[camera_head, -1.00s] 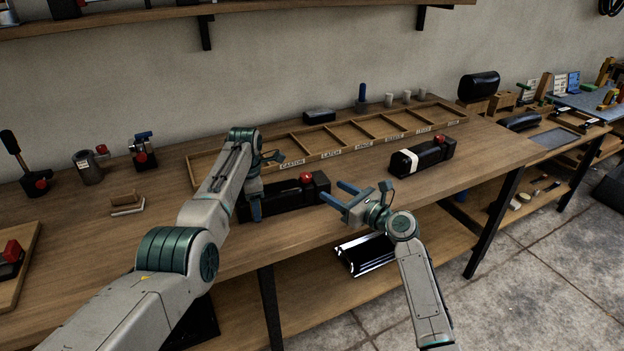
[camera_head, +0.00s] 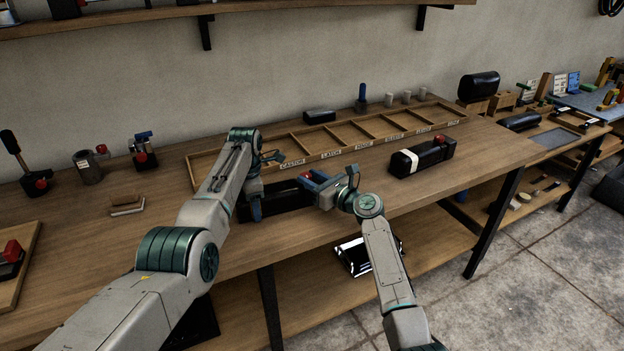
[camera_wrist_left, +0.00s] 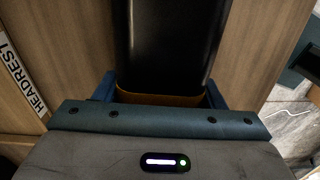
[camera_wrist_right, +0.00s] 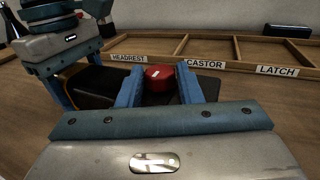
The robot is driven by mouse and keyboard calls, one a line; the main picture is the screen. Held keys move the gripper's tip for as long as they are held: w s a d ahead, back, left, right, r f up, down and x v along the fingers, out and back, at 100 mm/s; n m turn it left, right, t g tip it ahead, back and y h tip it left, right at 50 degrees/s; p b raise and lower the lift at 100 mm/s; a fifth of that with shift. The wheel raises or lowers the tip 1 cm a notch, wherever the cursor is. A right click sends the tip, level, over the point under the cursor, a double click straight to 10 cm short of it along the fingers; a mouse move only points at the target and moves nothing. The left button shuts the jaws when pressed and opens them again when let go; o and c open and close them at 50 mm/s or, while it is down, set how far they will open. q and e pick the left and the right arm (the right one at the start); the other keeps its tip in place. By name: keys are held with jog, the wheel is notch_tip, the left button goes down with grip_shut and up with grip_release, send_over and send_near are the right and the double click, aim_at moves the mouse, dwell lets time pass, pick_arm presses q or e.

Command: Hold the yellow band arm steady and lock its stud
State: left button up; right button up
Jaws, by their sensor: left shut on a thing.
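The black padded arm (camera_head: 275,198) lies on the bench in the head view. Its yellow band (camera_wrist_left: 160,98) shows in the left wrist view. My left gripper (camera_head: 256,209) is shut on this banded arm near the band, a finger on each side. The red stud (camera_wrist_right: 158,76) shows in the right wrist view on the far part of the arm. My right gripper (camera_wrist_right: 160,82) has its fingers on either side of the stud, with almost no gap showing; whether they press on it cannot be told. In the head view my right gripper (camera_head: 312,180) covers the stud.
A white-banded black arm (camera_head: 420,158) with a red stud lies to the right. A labelled wooden tray (camera_head: 330,153) runs behind both arms. A small brown-topped block (camera_head: 126,204) and clamps with red knobs stand at the left. The bench front is clear between the two padded arms.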

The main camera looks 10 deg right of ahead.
jog(key=c, duration=0.5)
jog(key=shift+o, duration=0.2)
jog(key=shift+s+a+f+m+t+h, duration=0.1)
jog(key=shift+a+m+t+h, duration=0.05)
jog(key=shift+m+t+h, duration=0.6)
jog(key=shift+s+a+m+t+h, duration=0.15)
jog(key=shift+m+t+h, duration=0.3)
jog(key=shift+h, duration=0.5)
jog(key=shift+a+m+t+h, duration=0.2)
jog(key=shift+m+t+h, duration=0.2)
jog(key=shift+m+h, duration=1.4)
jog(key=shift+h, duration=0.7)
jog(key=o, duration=1)
jog(key=shift+c, duration=0.2)
